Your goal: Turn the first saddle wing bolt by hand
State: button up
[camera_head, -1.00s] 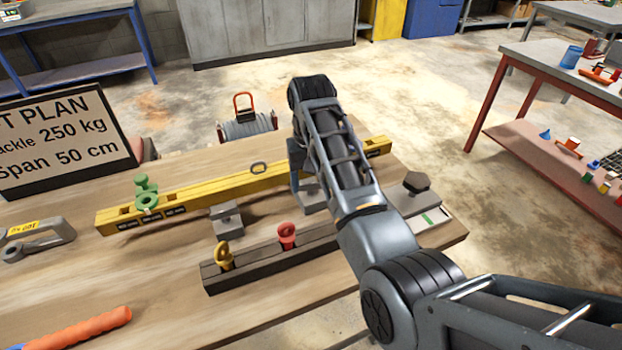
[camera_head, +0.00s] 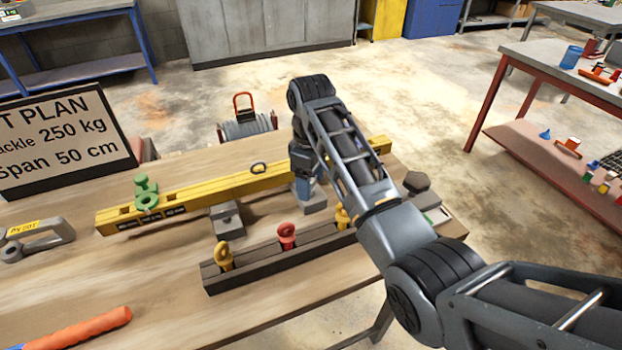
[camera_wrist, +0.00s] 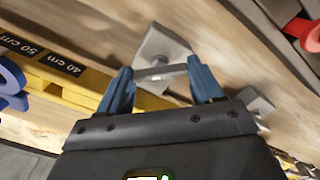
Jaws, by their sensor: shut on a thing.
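My gripper (camera_head: 305,185) reaches down at the right-hand saddle (camera_head: 315,203), beside the yellow beam (camera_head: 205,190). In the wrist view its two blue fingers (camera_wrist: 161,78) stand on either side of a grey wing bolt (camera_wrist: 160,72) and are shut on its bar. The saddle's grey block (camera_wrist: 158,43) shows beyond the bar. In the head view the wing bolt is hidden by my gripper. A second grey saddle (camera_head: 227,216) stands to the left and also shows in the wrist view (camera_wrist: 258,104).
A dark rack (camera_head: 275,262) in front holds a red eye bolt (camera_head: 287,235) and two yellow ones. A green shackle (camera_head: 146,196) sits on the beam. A sign (camera_head: 65,135) stands at left. A blue piece (camera_wrist: 10,85) lies near the beam in the wrist view.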

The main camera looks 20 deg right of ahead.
jog(key=n, duration=0.7)
jog(key=shift+s+f, duration=0.15)
jog(key=shift+f, duration=0.1)
jog(key=n, duration=0.6)
jog(key=shift+n, duration=0.4)
jog(key=n, duration=1.3)
jog(key=shift+n, duration=0.4)
jog(key=o, duration=1.1)
jog(key=shift+r, duration=0.15)
jog(key=shift+c, duration=0.2)
